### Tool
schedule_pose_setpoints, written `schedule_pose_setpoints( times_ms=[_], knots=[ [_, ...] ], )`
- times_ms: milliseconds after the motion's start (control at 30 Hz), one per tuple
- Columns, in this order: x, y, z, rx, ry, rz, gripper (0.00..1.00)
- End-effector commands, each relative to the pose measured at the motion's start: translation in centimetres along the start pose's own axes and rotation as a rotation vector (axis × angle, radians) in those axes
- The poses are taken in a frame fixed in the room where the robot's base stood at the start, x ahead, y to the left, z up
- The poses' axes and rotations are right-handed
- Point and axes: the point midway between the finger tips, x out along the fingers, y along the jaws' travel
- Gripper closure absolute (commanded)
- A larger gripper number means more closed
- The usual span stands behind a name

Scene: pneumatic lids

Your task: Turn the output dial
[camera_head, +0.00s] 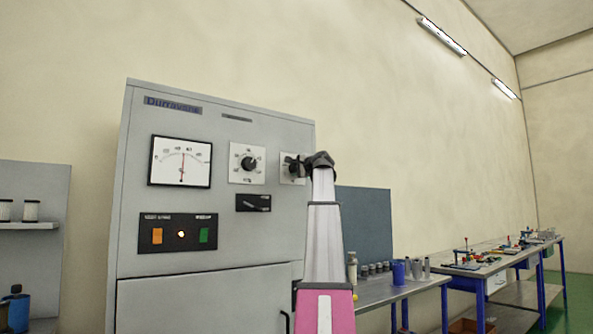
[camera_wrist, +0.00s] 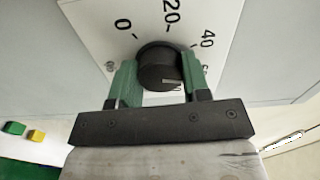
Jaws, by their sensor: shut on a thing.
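A black round dial (camera_wrist: 160,70) sits on a white scale plate (camera_wrist: 105,20) marked 0, 20 and 40 in the wrist view. My gripper (camera_wrist: 158,78) is shut on this dial, one green finger on each side of it. A pale mark on the knob's face points to the right in that view. In the head view my gripper (camera_head: 299,166) is at the right-hand dial plate (camera_head: 286,175) on the grey cabinet, and it hides most of that dial. A second black dial (camera_head: 248,163) on its own white plate is just to the left, untouched.
The cabinet (camera_head: 220,120) also carries a meter (camera_head: 180,162) with its red needle near upright, a black switch (camera_head: 253,203), and a panel (camera_head: 178,247) with orange and green buttons and a lit lamp. Workbenches (camera_head: 400,290) with tools stand to the right.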

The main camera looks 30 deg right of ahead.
Motion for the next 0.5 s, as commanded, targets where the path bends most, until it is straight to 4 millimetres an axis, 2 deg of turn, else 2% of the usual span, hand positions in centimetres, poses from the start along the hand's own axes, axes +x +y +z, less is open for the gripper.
schedule_pose_setpoints(
  times_ms=[200, 500],
  knots=[
    [-0.02, 0.06, 0.01, 0.154, -0.001, 0.002, 0.8],
    [-0.02, 0.06, 0.02, 0.28, -0.001, 0.002, 0.8]
  ],
)
